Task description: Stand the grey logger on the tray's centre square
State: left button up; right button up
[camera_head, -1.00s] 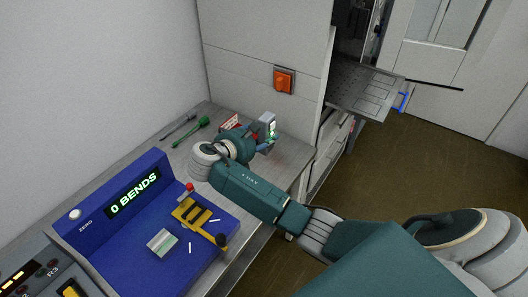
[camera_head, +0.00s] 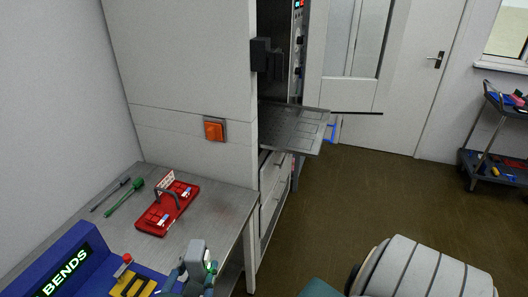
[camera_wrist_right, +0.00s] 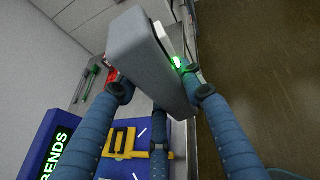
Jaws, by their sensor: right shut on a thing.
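The grey logger (camera_head: 197,254) is a block with a lit green spot. It is held up in my right gripper (camera_head: 196,277) at the bottom of the head view. In the right wrist view the logger (camera_wrist_right: 143,58) is tilted, with blue fingers of the gripper (camera_wrist_right: 157,88) shut on it from both sides. The tray (camera_head: 290,125) is a flat metal shelf sticking out of the tall cabinet, with faint outlined squares; it is apart from the logger, farther back and right. My left gripper is not in view.
A red carrier (camera_head: 172,214) with a handle and a green screwdriver (camera_head: 122,199) lie on the bench. A blue bend-test unit (camera_head: 62,262) stands front left. A dark box (camera_head: 266,60) sticks out above the tray.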

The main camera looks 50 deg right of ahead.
aim_at(307, 128)
jog(key=l, duration=1.5)
jog(key=i+l, duration=0.15)
jog(key=l, duration=1.4)
